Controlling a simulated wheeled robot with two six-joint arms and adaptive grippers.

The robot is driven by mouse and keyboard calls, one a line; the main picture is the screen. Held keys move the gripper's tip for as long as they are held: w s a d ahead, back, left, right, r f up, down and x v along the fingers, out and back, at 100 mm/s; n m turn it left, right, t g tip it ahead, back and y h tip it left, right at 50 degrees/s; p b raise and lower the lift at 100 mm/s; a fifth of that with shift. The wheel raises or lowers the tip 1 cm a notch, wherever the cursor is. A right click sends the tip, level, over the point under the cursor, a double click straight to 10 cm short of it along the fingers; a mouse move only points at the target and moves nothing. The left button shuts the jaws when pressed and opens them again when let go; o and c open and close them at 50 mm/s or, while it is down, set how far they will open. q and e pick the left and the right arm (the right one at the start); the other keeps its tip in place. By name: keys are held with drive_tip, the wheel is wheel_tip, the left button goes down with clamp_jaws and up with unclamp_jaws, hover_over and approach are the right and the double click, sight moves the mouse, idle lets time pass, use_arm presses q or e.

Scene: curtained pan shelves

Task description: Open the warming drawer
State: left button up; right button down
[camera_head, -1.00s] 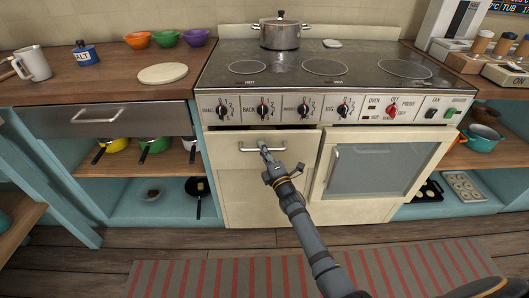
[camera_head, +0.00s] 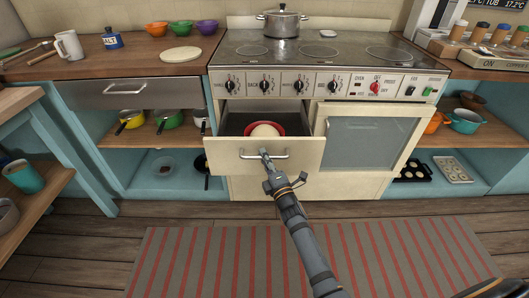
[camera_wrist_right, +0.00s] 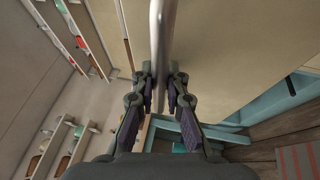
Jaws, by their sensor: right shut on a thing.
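The warming drawer (camera_head: 228,157) is a cream drawer under the stove's left side, and it stands pulled out. Inside it a red bowl (camera_head: 281,127) holds a pale round thing. My right gripper (camera_head: 266,156) is shut on the drawer's metal bar handle (camera_head: 280,154). In the right wrist view the handle (camera_wrist_right: 158,40) runs between the two fingers of my right gripper (camera_wrist_right: 160,75). My left gripper is not in view.
The oven door (camera_head: 365,155) to the right is shut. A steel pot (camera_head: 281,22) stands on the stove top. A striped rug (camera_head: 300,262) covers the floor in front. Open shelves with pans flank the stove.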

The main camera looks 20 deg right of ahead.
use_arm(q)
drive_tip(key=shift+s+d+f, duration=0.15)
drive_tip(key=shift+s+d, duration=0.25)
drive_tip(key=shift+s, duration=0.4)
use_arm(e)
drive_tip(key=shift+s+a, duration=0.2)
drive_tip(key=shift+s, duration=0.5)
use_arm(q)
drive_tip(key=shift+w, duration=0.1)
use_arm(e)
drive_tip(key=c, duration=1.5)
unclamp_jaws()
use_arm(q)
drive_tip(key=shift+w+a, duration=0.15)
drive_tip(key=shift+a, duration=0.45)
use_arm(e)
drive_tip(key=shift+o, duration=0.8)
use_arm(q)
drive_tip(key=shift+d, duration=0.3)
use_arm(e)
drive_tip(key=v, duration=1.2)
